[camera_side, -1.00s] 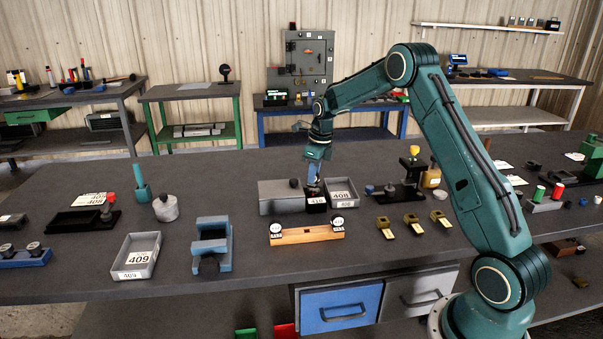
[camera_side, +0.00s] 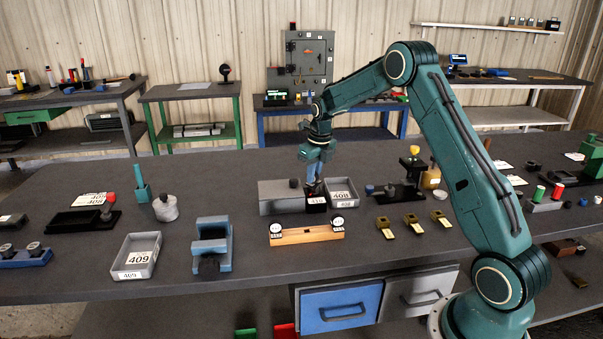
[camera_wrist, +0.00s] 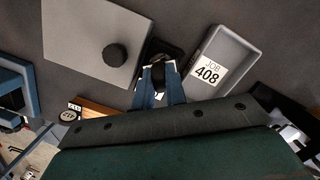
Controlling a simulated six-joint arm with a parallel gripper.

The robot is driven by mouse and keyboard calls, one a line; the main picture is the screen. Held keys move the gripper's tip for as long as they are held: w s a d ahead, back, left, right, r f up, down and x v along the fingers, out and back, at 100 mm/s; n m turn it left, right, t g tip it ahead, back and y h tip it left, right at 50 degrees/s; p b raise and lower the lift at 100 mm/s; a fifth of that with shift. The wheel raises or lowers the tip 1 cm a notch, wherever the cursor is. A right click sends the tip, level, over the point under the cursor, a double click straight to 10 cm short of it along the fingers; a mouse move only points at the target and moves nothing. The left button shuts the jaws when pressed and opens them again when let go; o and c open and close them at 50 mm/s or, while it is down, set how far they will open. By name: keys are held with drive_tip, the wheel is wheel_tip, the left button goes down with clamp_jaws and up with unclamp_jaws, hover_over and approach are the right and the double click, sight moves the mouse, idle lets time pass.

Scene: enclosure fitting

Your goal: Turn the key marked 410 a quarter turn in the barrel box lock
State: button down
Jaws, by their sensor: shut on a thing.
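A small black box (camera_side: 316,204) with a white label that seems to read 410 stands on the bench, between a grey box and a grey tray. I take it as the barrel box lock; it also shows in the wrist view (camera_wrist: 176,50). My gripper (camera_side: 315,187) points down over it, its blue fingers shut at its top. In the wrist view, my gripper (camera_wrist: 158,76) is shut on a small dark piece, apparently the key's head. The fingers hide most of the key, and no mark on it is readable.
The grey box (camera_side: 278,205) with a black knob stands close on the left. The tray (camera_side: 355,204) marked 408 stands close on the right. A wooden rack (camera_side: 308,236) with two round white tags lies in front. Several brass pieces (camera_side: 412,220) lie further right.

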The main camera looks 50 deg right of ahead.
drive_tip(key=c, duration=1.4)
unclamp_jaws()
drive_tip(key=shift+o, duration=0.2)
wheel_tip(320, 180, up, 14)
drive_tip(key=s, duration=0.2)
drive_tip(key=shift+a+f, duration=0.15)
drive_tip(key=shift+a, duration=0.1)
